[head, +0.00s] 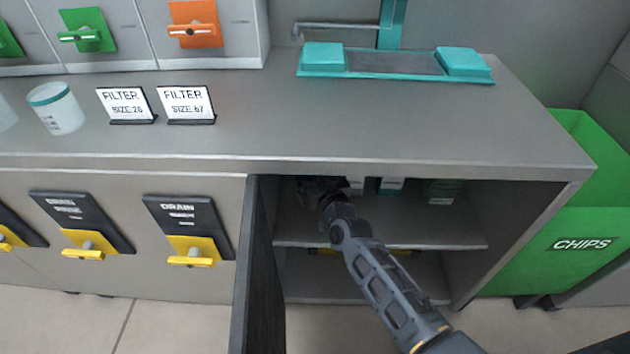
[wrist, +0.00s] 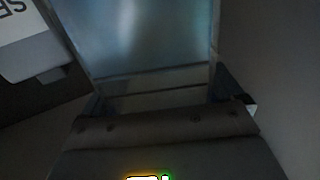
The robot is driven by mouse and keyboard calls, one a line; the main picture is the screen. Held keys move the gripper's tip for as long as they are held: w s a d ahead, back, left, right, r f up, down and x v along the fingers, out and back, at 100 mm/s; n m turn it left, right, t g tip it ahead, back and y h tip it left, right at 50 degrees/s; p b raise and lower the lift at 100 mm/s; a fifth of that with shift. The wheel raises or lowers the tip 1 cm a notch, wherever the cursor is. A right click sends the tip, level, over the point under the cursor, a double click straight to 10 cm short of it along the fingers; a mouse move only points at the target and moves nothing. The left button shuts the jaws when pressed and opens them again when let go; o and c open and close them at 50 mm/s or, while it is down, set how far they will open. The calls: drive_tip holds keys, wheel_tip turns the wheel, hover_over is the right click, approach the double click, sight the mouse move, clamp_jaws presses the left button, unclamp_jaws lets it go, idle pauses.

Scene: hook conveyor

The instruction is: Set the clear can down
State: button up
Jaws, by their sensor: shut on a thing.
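My gripper (head: 322,190) reaches into the open cabinet (head: 470,245) under the counter, above its upper shelf (head: 420,232). In the wrist view, my gripper (wrist: 165,100) is shut on the clear can (wrist: 150,40), a pale see-through body filling the upper middle. In the head view the held can is not clearly seen, being in shadow and behind the gripper. Whether its base touches the shelf cannot be told.
Labelled containers stand on the upper shelf, including a teal-and-white one (head: 391,186) and a dark one (head: 442,191). The open cabinet door (head: 258,270) stands left of my arm. The counter edge (head: 400,168) runs above.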

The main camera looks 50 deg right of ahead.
drive_tip(key=shift+f+b, duration=0.65)
drive_tip(key=shift+f, duration=0.7)
drive_tip(key=shift+f, duration=0.15)
drive_tip(key=o, duration=1.7)
drive_tip(key=shift+a, duration=0.1)
drive_tip(key=p+v, duration=0.1)
drive_tip(key=v, duration=1.1)
